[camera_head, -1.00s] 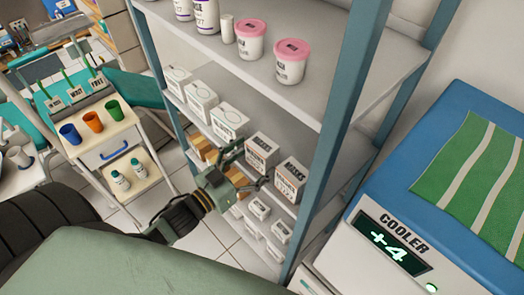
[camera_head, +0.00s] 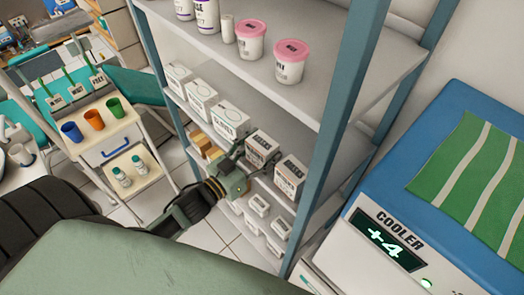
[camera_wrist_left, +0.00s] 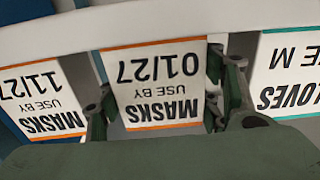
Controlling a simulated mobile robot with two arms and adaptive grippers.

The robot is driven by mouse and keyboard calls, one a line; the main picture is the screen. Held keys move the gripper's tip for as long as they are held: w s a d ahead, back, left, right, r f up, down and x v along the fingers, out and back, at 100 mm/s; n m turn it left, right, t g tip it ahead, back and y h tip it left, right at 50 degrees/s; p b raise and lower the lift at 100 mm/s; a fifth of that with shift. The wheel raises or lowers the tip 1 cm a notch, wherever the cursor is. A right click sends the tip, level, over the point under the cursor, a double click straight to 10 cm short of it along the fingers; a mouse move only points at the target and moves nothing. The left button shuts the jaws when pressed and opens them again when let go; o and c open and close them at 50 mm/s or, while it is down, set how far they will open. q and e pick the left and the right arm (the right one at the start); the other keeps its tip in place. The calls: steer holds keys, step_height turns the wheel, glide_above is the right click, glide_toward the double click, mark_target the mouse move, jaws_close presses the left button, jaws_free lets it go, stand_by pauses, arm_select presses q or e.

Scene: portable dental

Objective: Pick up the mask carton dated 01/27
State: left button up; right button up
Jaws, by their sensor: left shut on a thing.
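The mask carton dated 01/27 (camera_head: 263,147) is a white box on the middle shelf of the rack. In the left wrist view its orange-edged label, reading MASKS USE BY 01/27 (camera_wrist_left: 157,85), appears upside down. My left gripper (camera_head: 251,161) is shut on this carton, with one finger at each side of its front in the left wrist view (camera_wrist_left: 161,97). The carton looks to be still at shelf level. Another mask carton, dated 11/27 (camera_wrist_left: 40,97), stands beside it; in the head view it is to the right (camera_head: 290,175). My right gripper is not in view.
A glove carton (camera_wrist_left: 287,72) with a teal-edged label stands on the other side. More white boxes (camera_head: 200,98) line the same shelf, and small boxes sit below. A rack post (camera_head: 335,110) and a blue cooler (camera_head: 390,235) are to the right.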

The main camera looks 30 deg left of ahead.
arm_select(q)
steer(key=shift+c, duration=0.8)
